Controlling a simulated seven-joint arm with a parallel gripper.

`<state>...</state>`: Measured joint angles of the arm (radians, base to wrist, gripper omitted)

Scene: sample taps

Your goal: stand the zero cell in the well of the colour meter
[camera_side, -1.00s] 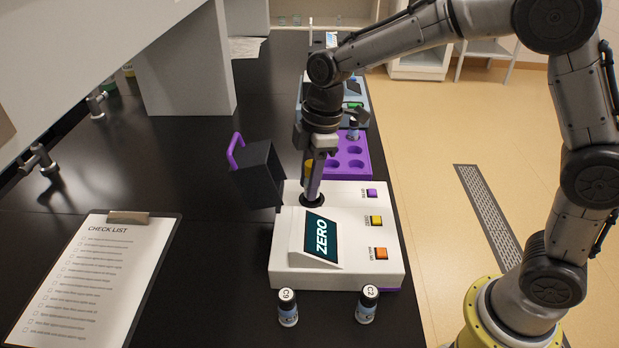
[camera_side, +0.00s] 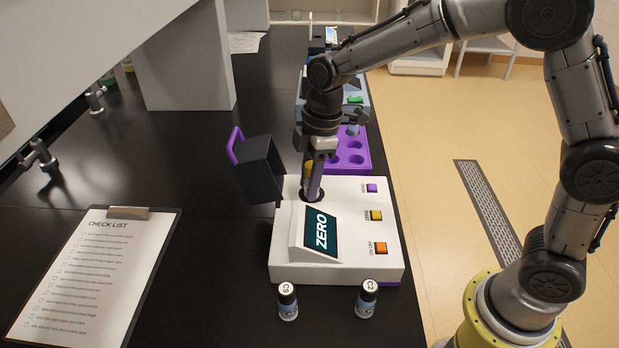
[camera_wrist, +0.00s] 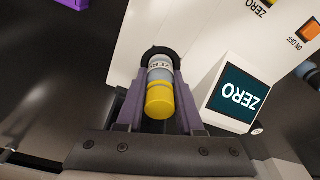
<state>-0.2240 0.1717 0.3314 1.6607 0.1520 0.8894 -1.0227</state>
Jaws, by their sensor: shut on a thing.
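The zero cell (camera_wrist: 159,98), a small vial with a yellow cap and a label reading ZERO, is between the fingers of my gripper (camera_wrist: 158,105) in the wrist view. My gripper (camera_side: 313,188) is shut on it over the well (camera_side: 311,194) of the white colour meter (camera_side: 350,200). The cell's lower end is at the dark ring of the well; how deep it sits is hidden. In the side view the fingers hide most of the cell. The meter's screen (camera_side: 321,232) reads ZERO. Its black lid (camera_side: 263,170) with a purple handle stands open at the left.
Two capped vials, C9 (camera_side: 288,302) and C2 (camera_side: 367,299), stand in front of the meter. A purple rack (camera_side: 352,170) with a vial stands behind it. A clipboard check list (camera_side: 95,270) lies at the left. Dark bench between clipboard and meter is clear.

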